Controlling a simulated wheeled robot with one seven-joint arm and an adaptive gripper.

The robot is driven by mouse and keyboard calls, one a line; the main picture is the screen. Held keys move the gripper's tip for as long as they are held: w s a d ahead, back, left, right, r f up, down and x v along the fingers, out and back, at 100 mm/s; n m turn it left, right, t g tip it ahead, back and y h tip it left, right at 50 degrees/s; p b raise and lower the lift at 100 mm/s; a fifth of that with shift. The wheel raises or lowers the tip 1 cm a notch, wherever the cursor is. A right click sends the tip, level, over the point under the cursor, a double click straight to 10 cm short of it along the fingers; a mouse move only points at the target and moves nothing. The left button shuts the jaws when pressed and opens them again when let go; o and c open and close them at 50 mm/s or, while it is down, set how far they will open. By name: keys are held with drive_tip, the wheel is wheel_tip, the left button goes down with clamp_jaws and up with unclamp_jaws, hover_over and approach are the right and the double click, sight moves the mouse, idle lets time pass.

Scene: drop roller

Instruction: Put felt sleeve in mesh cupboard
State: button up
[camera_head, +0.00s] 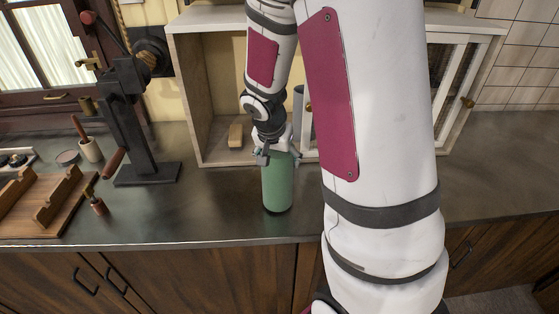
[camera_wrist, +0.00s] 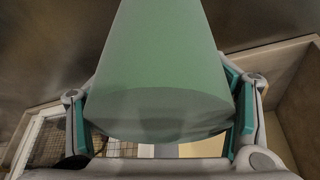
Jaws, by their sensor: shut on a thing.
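A green cylinder, which looks like the felt sleeve (camera_head: 278,190), stands upright in front of the cupboard over the dark counter. I cannot tell if its base touches the counter. My gripper (camera_head: 277,156) is shut on its upper end. In the wrist view the sleeve (camera_wrist: 165,60) fills the middle between the two teal-padded fingers (camera_wrist: 160,120). The pale wooden mesh cupboard (camera_head: 185,100) stands behind, its left part open at the front. Its mesh shows at the lower left of the wrist view (camera_wrist: 45,145). My arm hides much of its right half.
Inside the cupboard are a small tan block (camera_head: 236,134) and a grey cylinder (camera_head: 299,103), partly hidden. A black press-like tool (camera_head: 130,130) stands left of the cupboard. A wooden rack (camera_head: 45,200) lies farther left. The counter (camera_head: 205,210) is clear left of the sleeve.

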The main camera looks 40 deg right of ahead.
drive_tip(key=shift+f, duration=0.65)
drive_tip(key=o, duration=1.3)
